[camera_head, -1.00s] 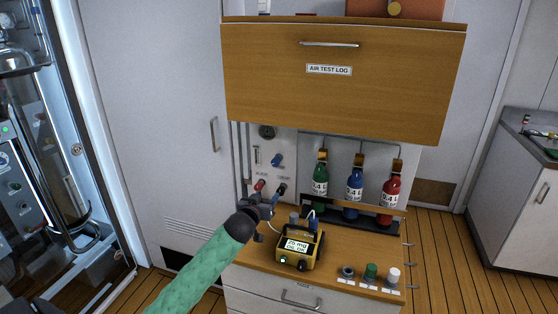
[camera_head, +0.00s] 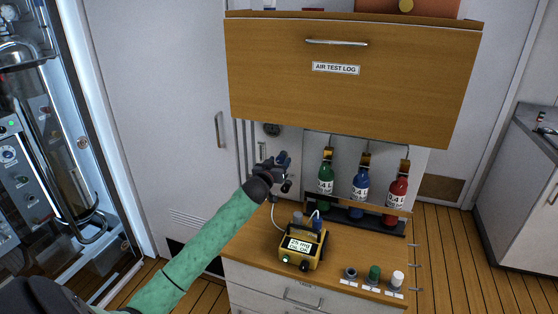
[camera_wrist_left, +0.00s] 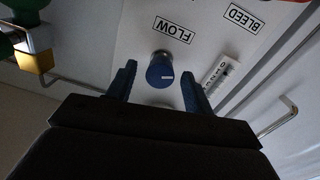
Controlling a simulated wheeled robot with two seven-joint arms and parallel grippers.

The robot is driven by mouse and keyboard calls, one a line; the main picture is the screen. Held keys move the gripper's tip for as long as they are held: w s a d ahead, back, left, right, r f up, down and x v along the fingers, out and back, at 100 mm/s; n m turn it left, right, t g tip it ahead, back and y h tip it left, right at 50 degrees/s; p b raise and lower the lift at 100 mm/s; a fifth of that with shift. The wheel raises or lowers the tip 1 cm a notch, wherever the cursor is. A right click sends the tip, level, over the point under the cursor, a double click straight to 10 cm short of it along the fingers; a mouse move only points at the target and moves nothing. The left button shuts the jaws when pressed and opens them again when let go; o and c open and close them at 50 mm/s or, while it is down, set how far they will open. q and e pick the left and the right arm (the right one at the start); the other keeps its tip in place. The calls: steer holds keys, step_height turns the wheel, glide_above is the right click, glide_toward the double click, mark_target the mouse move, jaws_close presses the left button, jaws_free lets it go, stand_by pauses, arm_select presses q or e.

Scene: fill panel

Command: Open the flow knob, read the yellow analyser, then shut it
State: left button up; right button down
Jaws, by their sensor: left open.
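The yellow analyser (camera_head: 300,245) sits on the wooden counter, its lit screen showing small text that is hard to read. My left gripper (camera_head: 284,163) is raised in front of the fill panel and covers most of its knobs in the head view. In the left wrist view, the blue flow knob (camera_wrist_left: 160,72) with a white mark sits under the FLOW label. The open left gripper (camera_wrist_left: 160,88) has one finger on each side of the knob, slightly short of it, with no visible contact. My right gripper is not in view.
Green (camera_head: 326,180), blue (camera_head: 361,185) and red (camera_head: 397,195) cylinders stand in a rack right of the panel. A wooden AIR TEST LOG cabinet (camera_head: 345,95) overhangs the panel. Small caps (camera_head: 374,272) line the counter's front edge. A BLEED label (camera_wrist_left: 243,17) is beside FLOW.

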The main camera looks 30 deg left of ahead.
arm_select(q)
steer(key=shift+w+a+f, duration=0.1)
steer(key=shift+w, duration=0.35)
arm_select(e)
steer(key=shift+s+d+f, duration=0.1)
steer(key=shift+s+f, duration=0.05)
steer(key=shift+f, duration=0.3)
arm_select(q)
steer(key=c, duration=1)
steer(key=shift+m, duration=0.3)
